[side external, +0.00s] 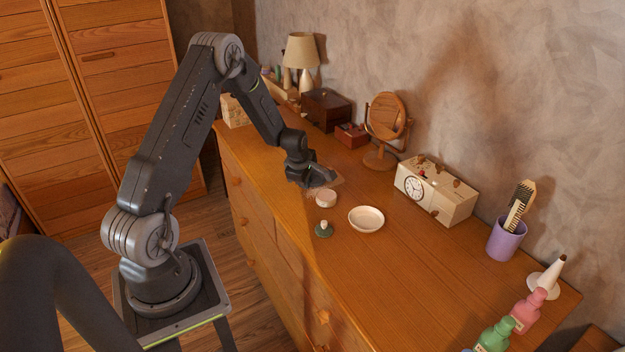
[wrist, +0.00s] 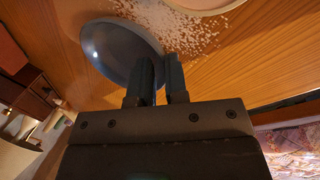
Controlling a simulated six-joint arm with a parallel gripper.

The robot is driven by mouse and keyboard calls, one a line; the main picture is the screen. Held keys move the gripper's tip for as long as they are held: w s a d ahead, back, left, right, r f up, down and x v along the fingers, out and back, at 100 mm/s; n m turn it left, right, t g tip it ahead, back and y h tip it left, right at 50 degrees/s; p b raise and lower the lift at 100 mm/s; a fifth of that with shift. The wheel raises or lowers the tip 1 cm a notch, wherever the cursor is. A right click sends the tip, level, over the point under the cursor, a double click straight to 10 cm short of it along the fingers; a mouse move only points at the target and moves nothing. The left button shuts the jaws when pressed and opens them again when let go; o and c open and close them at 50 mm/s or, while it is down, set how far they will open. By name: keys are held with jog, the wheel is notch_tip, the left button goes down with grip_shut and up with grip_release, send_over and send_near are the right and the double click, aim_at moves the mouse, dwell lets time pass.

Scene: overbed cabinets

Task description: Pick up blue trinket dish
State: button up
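The blue trinket dish (wrist: 112,48) shows in the wrist view as a smooth, shallow grey-blue bowl just beyond my fingertips. My gripper (wrist: 160,72) has its two fingers close together with a narrow gap, at the right edge of the dish. One finger overlaps the dish and the other is just outside its rim. I cannot tell whether they press on the rim. In the side external view my gripper (side external: 320,180) is low over the dresser top, and the dish is hard to separate from the dark fingers there.
A pale speckled patch (wrist: 188,32) lies beside the dish. A mirror (side external: 385,118), red box (side external: 351,134) and clock box (side external: 436,190) line the wall side.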

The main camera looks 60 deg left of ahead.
grip_shut()
jog(key=shift+s+f, duration=0.1)
